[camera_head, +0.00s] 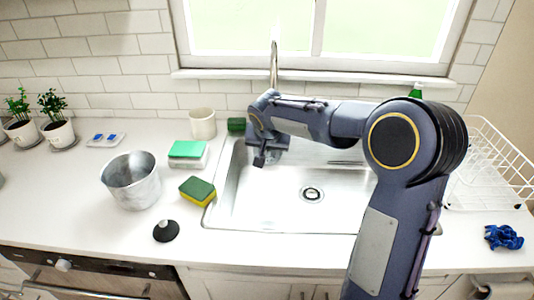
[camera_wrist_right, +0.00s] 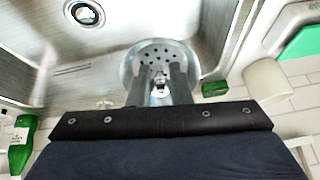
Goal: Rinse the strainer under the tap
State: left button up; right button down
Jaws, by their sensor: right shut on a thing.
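The strainer (camera_wrist_right: 153,52) is a round grey metal disc with small holes. It shows in the right wrist view between and beyond the fingers of my right gripper (camera_wrist_right: 161,82), which is shut on it. In the head view my right gripper (camera_head: 262,158) is over the back left part of the sink (camera_head: 285,212), and I cannot make out the strainer there. The tap (camera_head: 274,62) rises behind the gripper, its lower part hidden by my arm. I see no running water. My left gripper is not in view.
A yellow-green sponge (camera_head: 197,191), metal pot (camera_head: 132,181), teal-topped box (camera_head: 188,153), cream cup (camera_head: 202,123) and black plunger-like thing (camera_head: 166,231) stand left of the sink. A white dish rack (camera_head: 490,160) and blue cloth (camera_head: 503,237) are right. The sink's drain (camera_head: 312,193) is uncovered by objects.

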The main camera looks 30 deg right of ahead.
jog(key=shift+a, duration=0.1)
